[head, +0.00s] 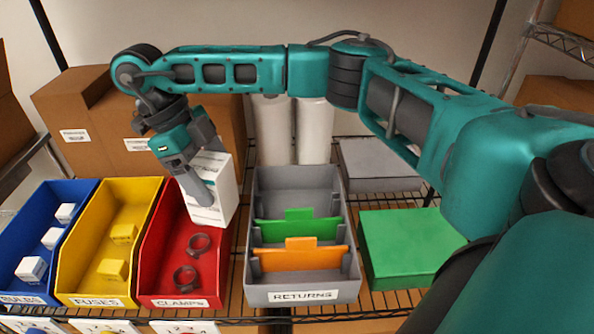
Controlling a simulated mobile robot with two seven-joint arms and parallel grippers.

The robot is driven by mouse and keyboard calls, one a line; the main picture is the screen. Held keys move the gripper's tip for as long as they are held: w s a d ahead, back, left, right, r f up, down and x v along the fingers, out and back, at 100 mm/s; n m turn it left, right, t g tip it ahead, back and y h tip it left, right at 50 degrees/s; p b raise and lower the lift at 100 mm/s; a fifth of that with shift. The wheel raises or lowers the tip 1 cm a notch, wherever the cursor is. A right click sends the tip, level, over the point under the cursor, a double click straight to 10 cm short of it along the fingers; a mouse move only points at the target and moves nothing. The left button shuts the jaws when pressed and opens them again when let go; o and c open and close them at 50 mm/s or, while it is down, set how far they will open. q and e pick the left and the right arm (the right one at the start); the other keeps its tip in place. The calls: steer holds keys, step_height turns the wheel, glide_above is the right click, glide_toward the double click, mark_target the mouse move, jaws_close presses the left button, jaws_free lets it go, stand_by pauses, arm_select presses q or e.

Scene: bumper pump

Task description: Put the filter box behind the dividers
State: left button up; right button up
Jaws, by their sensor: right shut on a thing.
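The filter box is a white carton (227,192). My right gripper (208,195) is shut on it and holds it tilted above the back of the red bin, left of the grey returns bin. The grey returns bin (256,292) holds a green divider (297,230) and an orange divider (299,257) standing across it. The compartment behind the green divider looks empty. The fingers hide part of the box's left side. My left gripper is not in view.
Blue (28,295), yellow (92,294) and red (178,296) bins with small parts stand at the left. A green box (403,247) and a grey box (378,163) lie at the right. White cylinders (313,130) stand behind the returns bin. Cardboard boxes (75,140) are at back left.

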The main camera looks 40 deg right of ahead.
steer(key=d+r+m+t+y+b, duration=0.15)
steer(key=d+m+y, duration=0.25)
steer(key=d+m, duration=0.55)
steer(key=d+m+t+y+b, duration=0.2)
steer(key=d+m+y, duration=0.15)
steer(key=m, duration=1.05)
steer(key=d+f+m+b, duration=0.1)
steer(key=f+b, duration=0.1)
steer(key=f, duration=0.2)
steer(key=s+d+f+m+t+b, duration=0.1)
steer(key=f+m+b, duration=0.1)
steer(key=f, duration=0.3)
steer(key=d+f+m+b, duration=0.2)
steer(key=f, duration=0.2)
steer(key=shift+s+f+t+h+b, duration=0.25)
steer(key=shift+s+t+b, duration=0.05)
steer(key=shift+t, duration=0.05)
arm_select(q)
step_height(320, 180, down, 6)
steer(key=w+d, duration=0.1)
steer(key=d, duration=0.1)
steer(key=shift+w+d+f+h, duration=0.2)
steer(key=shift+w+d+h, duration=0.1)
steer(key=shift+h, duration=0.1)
